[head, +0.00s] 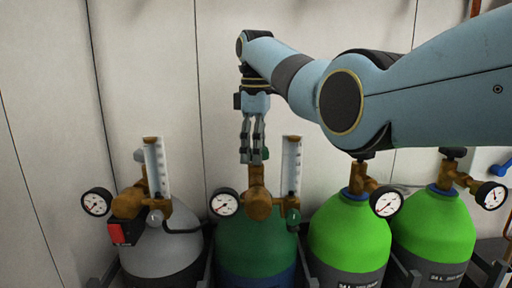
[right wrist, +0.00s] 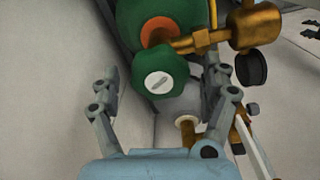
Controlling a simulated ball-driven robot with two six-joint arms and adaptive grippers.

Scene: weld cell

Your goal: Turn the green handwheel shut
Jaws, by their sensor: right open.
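The green handwheel (right wrist: 158,82) shows in the right wrist view, a lobed knob with a pale round centre, on a brass valve (right wrist: 188,42). It appears between the two fingers of my right gripper (right wrist: 160,72), which are spread apart with a gap on each side. In the head view my right gripper (head: 252,156) points down at the top of the brass valve (head: 257,178) of the dark green cylinder (head: 240,238). There the fingers mostly hide the handwheel. Whether they touch it I cannot tell. My left gripper is not in view.
A grey cylinder (head: 165,250) with a gauge and flow tube stands left. Two bright green cylinders (head: 348,235) (head: 432,225) stand right. The flow tube (head: 291,165) and gauge (head: 225,202) flank the dark green cylinder's valve closely. A pale wall (head: 150,60) is behind.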

